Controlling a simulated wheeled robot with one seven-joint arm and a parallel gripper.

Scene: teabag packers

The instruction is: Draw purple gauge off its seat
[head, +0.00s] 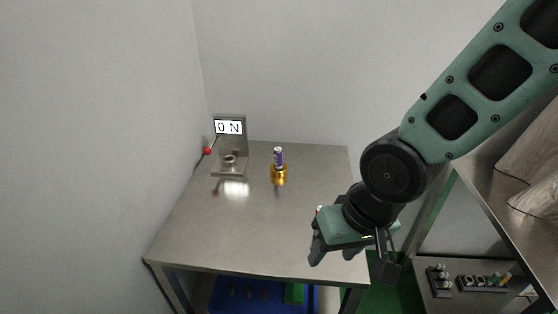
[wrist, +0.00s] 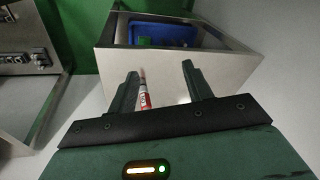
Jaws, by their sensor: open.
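The purple gauge (head: 278,155) stands upright in a gold seat (head: 278,176) on the metal table (head: 250,240), in the head view. It has a pale top, and its lower end is hidden in the seat. My gripper (head: 334,254) is over the table's front right part, to the right of the gauge and nearer the camera, well apart from it. In the wrist view my gripper (wrist: 160,72) has its two fingers spread. A red and white tube (wrist: 143,95) shows between them; I cannot tell how far below them it is. The purple gauge is not seen in the wrist view.
A force stand (head: 230,150) reading "0 N" with a red-knobbed lever (head: 207,151) is left of the gauge. Walls close off the left and back. A blue bin (head: 233,298) sits under the table. Black racks (head: 438,281) and a metal bench (head: 490,205) are at right.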

